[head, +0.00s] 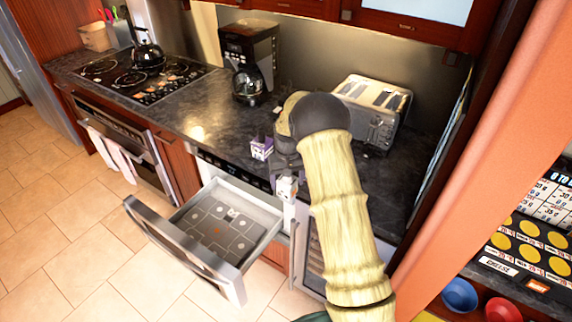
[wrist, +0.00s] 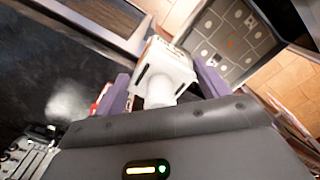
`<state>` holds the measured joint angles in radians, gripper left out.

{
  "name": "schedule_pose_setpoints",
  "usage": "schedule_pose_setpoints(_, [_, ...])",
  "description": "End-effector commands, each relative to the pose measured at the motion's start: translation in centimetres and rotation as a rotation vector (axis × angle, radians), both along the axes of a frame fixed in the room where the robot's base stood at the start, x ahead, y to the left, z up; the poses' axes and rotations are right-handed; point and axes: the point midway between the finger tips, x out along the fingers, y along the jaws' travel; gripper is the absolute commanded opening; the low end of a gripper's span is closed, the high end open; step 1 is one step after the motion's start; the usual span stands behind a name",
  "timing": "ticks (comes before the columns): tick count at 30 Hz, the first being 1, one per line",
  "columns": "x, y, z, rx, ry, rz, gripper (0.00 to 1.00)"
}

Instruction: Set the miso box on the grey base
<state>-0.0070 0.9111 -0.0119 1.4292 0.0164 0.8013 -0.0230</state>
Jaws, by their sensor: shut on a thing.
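My gripper (wrist: 163,88) has purple fingers and is shut on a small white box with dark marks, which I take to be the miso box (wrist: 167,66). The box also shows in the head view (head: 287,188), below the dark wrist of my arm. It is held above the counter's front edge, at the right end of the open drawer. The grey base (head: 212,242) is the patterned floor inside the drawer. It also shows at the upper right of the wrist view (wrist: 228,35), apart from the box. The lettering on the box is too small to read.
A purple and white carton (head: 261,148) stands on the dark counter left of my gripper. A toaster (head: 372,112) is behind my arm; a coffee maker (head: 248,60) stands at the back. The drawer front (head: 185,250) juts out over the tiled floor. The drawer looks empty.

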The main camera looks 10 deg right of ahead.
Motion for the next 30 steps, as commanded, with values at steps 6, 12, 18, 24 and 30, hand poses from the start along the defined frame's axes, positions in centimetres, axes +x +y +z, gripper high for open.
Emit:
schedule_pose_setpoints(6, [-4.1,0.0,-5.8,0.000,0.009,-0.004,0.48])
schedule_pose_setpoints(12, [-10.2,0.0,-11.6,-0.001,0.011,-0.009,0.48])
schedule_pose_setpoints(18, [-14.3,0.0,-14.2,-0.002,0.002,-0.011,0.48])
schedule_pose_setpoints(24, [-14.9,0.0,-14.4,-0.002,-0.001,-0.012,0.48])
schedule_pose_setpoints(30, [-14.8,0.0,-14.4,-0.002,-0.001,-0.011,0.48])
